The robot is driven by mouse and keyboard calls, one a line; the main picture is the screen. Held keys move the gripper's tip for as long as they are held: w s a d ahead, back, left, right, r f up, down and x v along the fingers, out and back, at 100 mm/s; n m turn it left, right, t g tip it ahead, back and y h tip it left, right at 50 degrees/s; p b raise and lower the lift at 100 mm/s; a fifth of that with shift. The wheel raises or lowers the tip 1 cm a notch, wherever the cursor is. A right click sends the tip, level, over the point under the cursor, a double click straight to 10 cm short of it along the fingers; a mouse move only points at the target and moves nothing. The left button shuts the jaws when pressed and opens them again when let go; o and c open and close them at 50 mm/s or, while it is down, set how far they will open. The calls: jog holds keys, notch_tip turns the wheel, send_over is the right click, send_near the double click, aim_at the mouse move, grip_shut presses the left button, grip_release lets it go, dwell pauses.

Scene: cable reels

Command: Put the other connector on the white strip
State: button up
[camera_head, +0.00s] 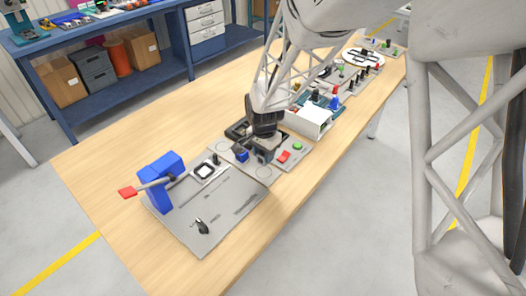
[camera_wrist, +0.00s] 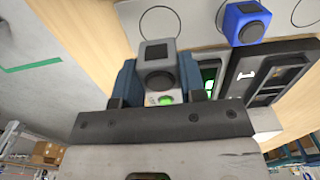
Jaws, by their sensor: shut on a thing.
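My gripper (camera_wrist: 160,82) is shut on a grey connector (camera_wrist: 154,55) with a dark window and a black round face, one finger on each side. In the head view my gripper (camera_head: 263,145) is low over a grey board (camera_head: 292,167), partly hiding the connector. I cannot tell whether the connector touches the board. A blue connector (camera_wrist: 246,22) stands on the board to its right in the wrist view; it also shows in the head view (camera_head: 242,156). I cannot clearly make out a white strip.
A black slotted frame (camera_wrist: 240,88) lies close to the right finger. Red (camera_head: 284,156) and green (camera_head: 297,146) buttons sit on the board. A white-topped box (camera_head: 309,117) stands behind. A grey panel with a blue stand (camera_head: 160,180) is in front. The wooden table's left side is clear.

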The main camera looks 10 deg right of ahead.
jog(key=shift+f, duration=0.15)
jog(key=shift+f, duration=2.15)
jog(key=shift+f, duration=0.25)
jog(key=o, duration=1)
notch_tip(320, 180, up, 7)
jog(key=shift+r, duration=0.45)
